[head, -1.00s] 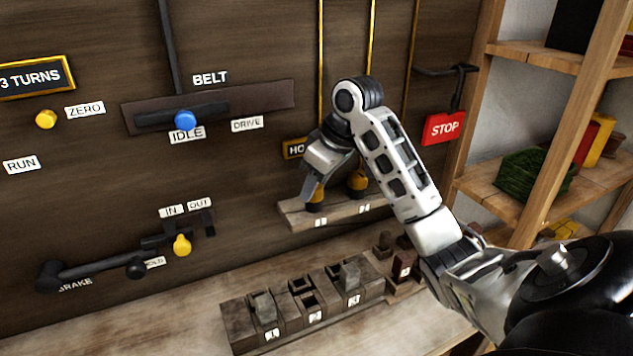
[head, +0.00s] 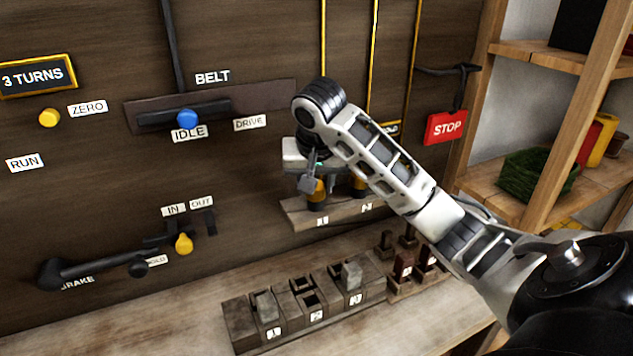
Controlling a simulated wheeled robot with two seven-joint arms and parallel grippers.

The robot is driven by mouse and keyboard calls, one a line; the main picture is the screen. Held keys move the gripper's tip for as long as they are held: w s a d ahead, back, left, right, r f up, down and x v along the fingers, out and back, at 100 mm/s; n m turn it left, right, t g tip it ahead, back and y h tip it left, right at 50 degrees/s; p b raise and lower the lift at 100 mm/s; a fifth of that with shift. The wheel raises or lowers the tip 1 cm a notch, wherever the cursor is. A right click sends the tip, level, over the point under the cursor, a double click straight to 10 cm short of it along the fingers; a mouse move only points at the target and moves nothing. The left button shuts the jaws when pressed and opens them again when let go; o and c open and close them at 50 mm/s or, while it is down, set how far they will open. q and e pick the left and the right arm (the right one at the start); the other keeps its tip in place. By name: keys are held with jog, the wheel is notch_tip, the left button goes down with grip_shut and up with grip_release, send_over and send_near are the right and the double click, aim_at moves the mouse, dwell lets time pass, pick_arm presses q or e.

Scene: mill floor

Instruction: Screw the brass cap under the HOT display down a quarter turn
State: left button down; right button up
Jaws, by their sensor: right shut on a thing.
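Two brass caps stand on a small wooden shelf (head: 337,211) on the dark panel, above plates 1 and 2. My right gripper (head: 313,184) reaches down from above and is shut on the left brass cap (head: 318,194), over plate 1. Its wrist and fingers cover the top of that cap. The right brass cap (head: 360,187), over plate 2, is partly behind my right arm. The HOT display is hidden behind my right arm, except for a bit of yellow-edged frame (head: 391,128) on the right. My left gripper is out of view.
A wooden block rack (head: 238,327) with numbered slots sits on the bench below. Dark pegs (head: 402,265) stand beside it. The belt lever with a blue knob (head: 187,119), the brake lever (head: 95,270) and a red STOP sign (head: 446,127) are around. Shelving stands at right.

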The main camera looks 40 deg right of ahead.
jog(key=shift+w+r+m+g+h, duration=0.1)
jog(key=shift+m+g+h, duration=0.25)
jog(key=shift+m, duration=0.75)
jog(key=shift+m+g+h, duration=0.25)
jog(key=shift+m+g, duration=0.1)
jog(key=shift+m, duration=0.75)
jog(key=o, duration=1)
jog(key=v, duration=1.6)
